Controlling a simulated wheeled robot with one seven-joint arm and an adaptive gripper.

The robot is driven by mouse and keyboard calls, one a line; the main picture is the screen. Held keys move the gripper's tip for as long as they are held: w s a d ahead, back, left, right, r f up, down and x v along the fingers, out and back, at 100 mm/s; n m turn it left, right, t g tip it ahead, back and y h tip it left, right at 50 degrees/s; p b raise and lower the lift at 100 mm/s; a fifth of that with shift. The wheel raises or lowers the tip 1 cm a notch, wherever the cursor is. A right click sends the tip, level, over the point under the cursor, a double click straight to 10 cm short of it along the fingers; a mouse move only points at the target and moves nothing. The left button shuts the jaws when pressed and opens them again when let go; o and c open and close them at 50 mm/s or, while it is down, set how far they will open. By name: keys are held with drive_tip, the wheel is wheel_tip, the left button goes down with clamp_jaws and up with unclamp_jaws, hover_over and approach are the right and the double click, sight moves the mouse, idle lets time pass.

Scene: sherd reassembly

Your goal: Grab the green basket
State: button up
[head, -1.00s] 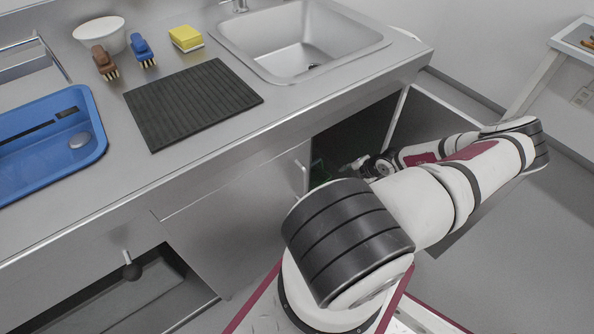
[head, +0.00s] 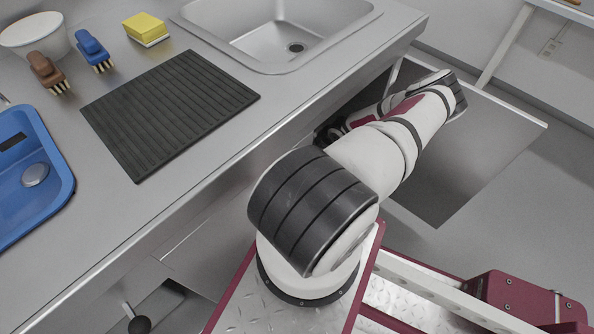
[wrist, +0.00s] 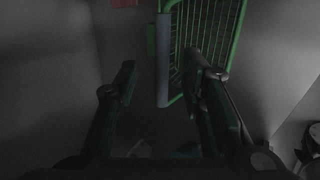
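The green basket (wrist: 215,35) is a wire basket inside the dark cabinet under the counter, at the upper right of the wrist view. A grey-blue bar (wrist: 163,60) runs along its left side and looks like a handle. My gripper (wrist: 160,62) is open, with its two fingers apart and nothing held. The bar appears between the fingertips in the picture, a little ahead of them; I cannot tell the gap. The right fingertip overlaps the basket's wires in view; contact is unclear. In the head view, the basket and gripper are hidden by the arm and counter.
The cabinet's open door (head: 470,150) stands to the right of my arm. The counter edge lies above the arm. On top are a sink (head: 285,25), black ribbed mat (head: 170,110), blue basin (head: 60,180), brushes and a yellow sponge (head: 146,28). Cabinet walls flank the gripper.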

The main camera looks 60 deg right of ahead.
drive_tip(key=shift+s+d+b+x, duration=0.1)
drive_tip(key=shift+b+x, duration=1)
drive_tip(key=shift+x, duration=0.4)
drive_tip(key=shift+s+d+b+x, duration=0.1)
drive_tip(key=shift+b+x, duration=0.95)
drive_tip(key=shift+x, duration=0.4)
clamp_jaws()
